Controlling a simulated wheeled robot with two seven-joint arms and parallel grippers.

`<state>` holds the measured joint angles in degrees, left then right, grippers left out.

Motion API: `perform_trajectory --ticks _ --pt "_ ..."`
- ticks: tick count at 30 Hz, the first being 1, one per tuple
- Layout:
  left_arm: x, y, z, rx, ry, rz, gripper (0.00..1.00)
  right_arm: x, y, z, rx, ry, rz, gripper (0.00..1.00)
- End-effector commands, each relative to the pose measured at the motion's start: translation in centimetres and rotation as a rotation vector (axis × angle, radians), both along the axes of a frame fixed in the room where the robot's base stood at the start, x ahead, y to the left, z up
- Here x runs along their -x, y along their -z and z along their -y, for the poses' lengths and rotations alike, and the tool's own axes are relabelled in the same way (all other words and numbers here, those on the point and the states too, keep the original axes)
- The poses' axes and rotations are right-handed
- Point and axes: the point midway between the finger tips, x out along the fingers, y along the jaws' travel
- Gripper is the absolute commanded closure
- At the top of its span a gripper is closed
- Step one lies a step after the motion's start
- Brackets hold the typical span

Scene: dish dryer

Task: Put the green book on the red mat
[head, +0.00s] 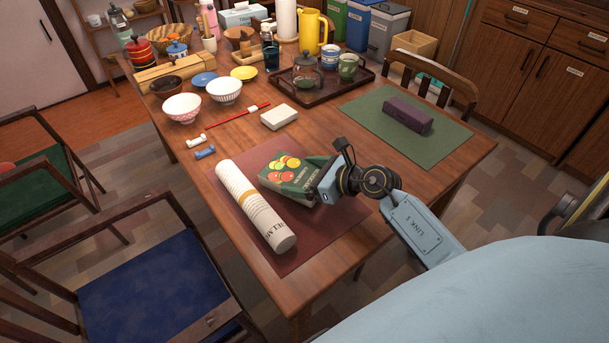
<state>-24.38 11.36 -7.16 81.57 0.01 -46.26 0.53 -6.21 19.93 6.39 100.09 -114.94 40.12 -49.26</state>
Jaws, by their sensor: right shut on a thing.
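The green book (285,173) has red and yellow round shapes on its cover. It is over the upper part of the red mat (320,237); I cannot tell whether it rests fully on the mat or is held slightly above it. My right gripper (323,187) is shut on the book's right end, and its fingertips are partly hidden. A rolled white paper tube (254,205) with a tan band lies on the left part of the red mat, beside the book. My left gripper is not in view.
A green mat (447,140) with a dark purple block (407,115) lies at the right. A white box (279,117), red chopsticks (239,116) and bowls (183,107) stand behind the book. A dark tray (312,100) holds a glass teapot and cups. The red mat's lower right is clear.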

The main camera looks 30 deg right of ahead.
Motion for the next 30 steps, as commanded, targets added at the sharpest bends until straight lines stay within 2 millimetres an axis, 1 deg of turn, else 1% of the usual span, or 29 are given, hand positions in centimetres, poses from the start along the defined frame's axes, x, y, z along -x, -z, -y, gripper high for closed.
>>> perform_trajectory --ticks 6,7,9,16,20,22,30 --pt "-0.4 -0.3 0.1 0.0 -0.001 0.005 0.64 0.0 0.3 0.0 -0.001 0.0 0.002 0.37" --pt "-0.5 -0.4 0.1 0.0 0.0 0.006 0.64 0.0 0.3 0.0 -0.001 0.0 0.0 0.08" --pt "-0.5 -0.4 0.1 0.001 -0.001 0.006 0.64 0.0 0.3 0.0 -0.001 0.0 0.0 0.0" --pt "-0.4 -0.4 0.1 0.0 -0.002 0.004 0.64 0.0 0.3 0.0 -0.001 0.0 0.0 0.0" --pt "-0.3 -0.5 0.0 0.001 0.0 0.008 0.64 0.0 -0.2 0.0 0.0 0.0 0.0 0.0" --pt "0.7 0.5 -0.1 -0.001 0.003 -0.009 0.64 1.0 -0.5 0.5 0.002 0.001 -0.003 0.0" --pt "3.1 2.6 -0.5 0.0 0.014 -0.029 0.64 5.8 -2.7 2.9 0.004 0.0 -0.005 0.0"
